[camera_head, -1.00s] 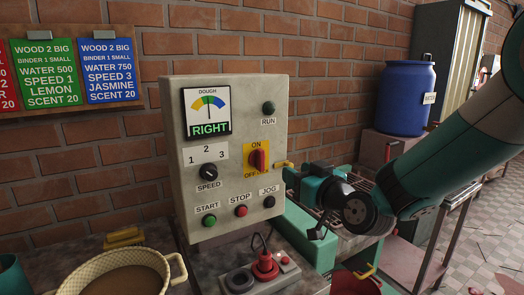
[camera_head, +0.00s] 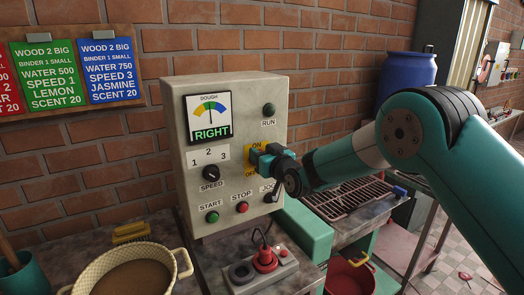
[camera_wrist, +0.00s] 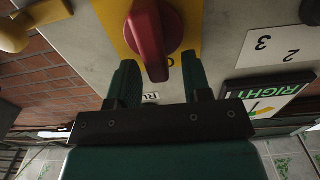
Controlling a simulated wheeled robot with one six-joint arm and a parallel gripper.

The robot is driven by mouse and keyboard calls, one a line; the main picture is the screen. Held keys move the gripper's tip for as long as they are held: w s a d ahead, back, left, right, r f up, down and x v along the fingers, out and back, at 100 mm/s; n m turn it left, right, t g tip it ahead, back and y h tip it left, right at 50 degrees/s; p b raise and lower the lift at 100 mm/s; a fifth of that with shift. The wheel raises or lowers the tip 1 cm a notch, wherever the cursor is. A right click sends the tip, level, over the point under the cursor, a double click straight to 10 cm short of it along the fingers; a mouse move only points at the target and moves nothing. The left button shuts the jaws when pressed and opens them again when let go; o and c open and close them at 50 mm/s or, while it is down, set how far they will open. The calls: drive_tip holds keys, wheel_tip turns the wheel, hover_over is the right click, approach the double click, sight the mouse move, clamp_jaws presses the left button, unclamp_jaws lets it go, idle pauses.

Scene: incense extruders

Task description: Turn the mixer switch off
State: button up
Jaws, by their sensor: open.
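The mixer switch is a red bar-shaped knob (camera_wrist: 152,38) on a yellow ON/OFF plate (camera_head: 256,147) on the grey control box (camera_head: 237,100). The wrist view is upside down; there the knob runs roughly along the ON–OFF line, and a letter shows beside its lower end. My gripper (camera_wrist: 159,63) is open, with one finger on each side of the knob's lower end; I cannot tell whether they touch it. In the head view my gripper (camera_head: 262,158) hides the knob and most of the plate.
The box also carries a speed dial (camera_head: 211,173), a green start button (camera_head: 212,217), a red stop button (camera_head: 242,208) and a dough gauge (camera_head: 209,116) reading RIGHT. A red plug-like device (camera_head: 265,259) and a pot (camera_head: 120,275) stand in front.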

sight(248, 160)
drive_tip(key=shift+c, duration=0.4)
clamp_jaws()
drive_tip(key=shift+f+b, duration=0.15)
drive_tip(key=shift+b, duration=0.3)
drive_tip(key=shift+a+f+n+b, duration=0.15)
drive_tip(key=shift+n+b, duration=0.45)
drive_tip(key=shift+b, duration=0.35)
drive_tip(key=shift+s+a+f+n+b, duration=0.25)
drive_tip(key=shift+a+f+n+b, duration=0.15)
drive_tip(key=shift+n+b, duration=2.75)
drive_tip(key=shift+s+a+f+n+b, duration=0.35)
drive_tip(key=shift+n+b, duration=2.05)
drive_tip(key=shift+b, duration=1.55)
drive_tip(key=shift+s+a+f+n+b, duration=0.25)
drive_tip(key=shift+f+n+b, duration=0.2)
drive_tip(key=shift+n+b, duration=2.7)
drive_tip(key=shift+b, duration=0.45)
